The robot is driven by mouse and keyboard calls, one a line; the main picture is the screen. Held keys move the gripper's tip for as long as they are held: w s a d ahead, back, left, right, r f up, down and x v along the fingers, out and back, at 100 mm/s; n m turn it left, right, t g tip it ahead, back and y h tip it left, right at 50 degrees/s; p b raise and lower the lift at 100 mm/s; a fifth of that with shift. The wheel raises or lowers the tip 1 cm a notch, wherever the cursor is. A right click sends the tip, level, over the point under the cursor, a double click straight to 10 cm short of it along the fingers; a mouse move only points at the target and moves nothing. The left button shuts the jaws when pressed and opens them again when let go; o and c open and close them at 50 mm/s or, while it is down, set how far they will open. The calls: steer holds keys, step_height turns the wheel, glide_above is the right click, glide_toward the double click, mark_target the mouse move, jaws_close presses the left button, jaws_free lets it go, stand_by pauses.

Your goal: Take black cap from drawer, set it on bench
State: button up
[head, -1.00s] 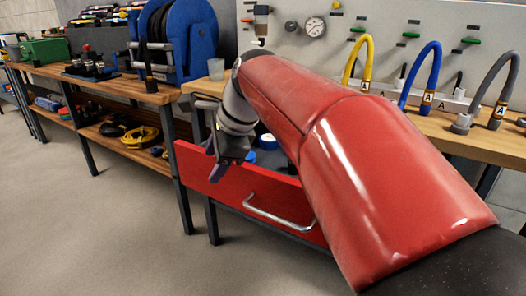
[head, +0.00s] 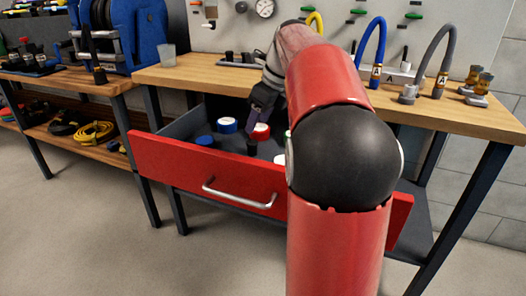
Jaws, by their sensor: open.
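The red-fronted drawer (head: 160,160) under the bench (head: 185,77) is pulled open. In it, a small dark upright piece (head: 251,147), which looks like the black cap, stands near the front, below my gripper. My gripper (head: 255,119) points down over the drawer with its jaws open and empty. Its fingertips are small in view, and their exact gap to the dark piece cannot be told. My red arm hides the right part of the drawer.
In the drawer are a blue-and-white roll (head: 228,125), a red-and-white roll (head: 261,131) and a blue item (head: 205,140). A clear cup (head: 167,55) stands on the bench's left end. Bare bench top lies right of it. Hoses (head: 375,50) and brass fittings (head: 480,85) stand at the right.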

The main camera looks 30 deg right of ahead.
mark_target(254, 142)
steer(key=x, duration=0.2)
steer(key=b+x, duration=0.1)
steer(key=x, duration=0.1)
steer(key=s+x, duration=0.1)
steer(key=x, duration=0.2)
steer(key=shift+d+f, duration=0.2)
steer(key=shift+d, duration=0.15)
steer(key=shift+w+f, duration=0.15)
steer(key=shift+f, duration=0.2)
steer(key=c, duration=1)
steer(key=shift+r, duration=0.15)
